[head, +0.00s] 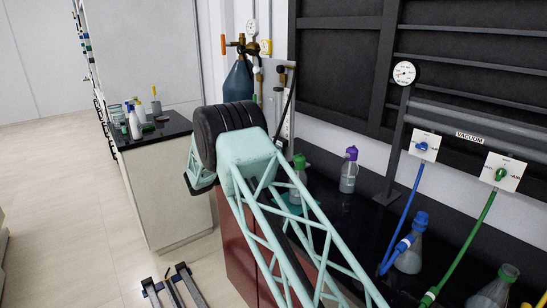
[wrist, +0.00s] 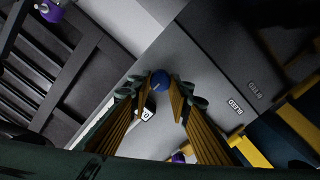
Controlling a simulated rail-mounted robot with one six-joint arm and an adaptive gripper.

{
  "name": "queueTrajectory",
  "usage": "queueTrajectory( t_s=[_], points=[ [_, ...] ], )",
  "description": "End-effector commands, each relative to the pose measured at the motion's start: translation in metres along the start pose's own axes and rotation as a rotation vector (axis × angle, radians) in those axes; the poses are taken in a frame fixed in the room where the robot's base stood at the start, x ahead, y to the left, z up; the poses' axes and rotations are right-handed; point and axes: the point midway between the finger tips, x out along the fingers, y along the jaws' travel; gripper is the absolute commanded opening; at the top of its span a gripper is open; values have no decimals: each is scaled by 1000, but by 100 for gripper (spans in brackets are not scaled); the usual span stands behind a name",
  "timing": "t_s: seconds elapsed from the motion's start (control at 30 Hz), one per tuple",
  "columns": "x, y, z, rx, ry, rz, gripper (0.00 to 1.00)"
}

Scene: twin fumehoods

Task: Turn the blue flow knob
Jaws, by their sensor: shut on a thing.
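A round blue knob (wrist: 160,79) sits between the two fingertips of my gripper (wrist: 161,88) in the wrist view. The fingers are shut on it from both sides. A small white tag with a dark mark (wrist: 147,114) shows just below the knob, beside the left finger. In the head view, another blue knob (head: 421,146) sits on a white plate on the back wall, with a blue hose below it. My gripper does not show in the head view; my arm runs out of the bottom edge.
A grey panel with BLEED labels (wrist: 236,104) lies right of the fingers. A purple fitting (wrist: 50,10) is at the upper left. In the head view, a green knob (head: 501,174) is right of the blue one, and flasks (head: 410,256) stand on the dark bench.

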Motion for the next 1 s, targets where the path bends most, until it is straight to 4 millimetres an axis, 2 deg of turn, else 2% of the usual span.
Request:
queueTrajectory(
  t_s=[0.33,0.37,0.5,1.0],
  points=[
    [0,0,0,3,0,0,8],
    [0,0,0,3,0,0,20],
    [0,0,0,2,0,0,32],
    [-6,0,0,2,0,0,32]
  ],
)
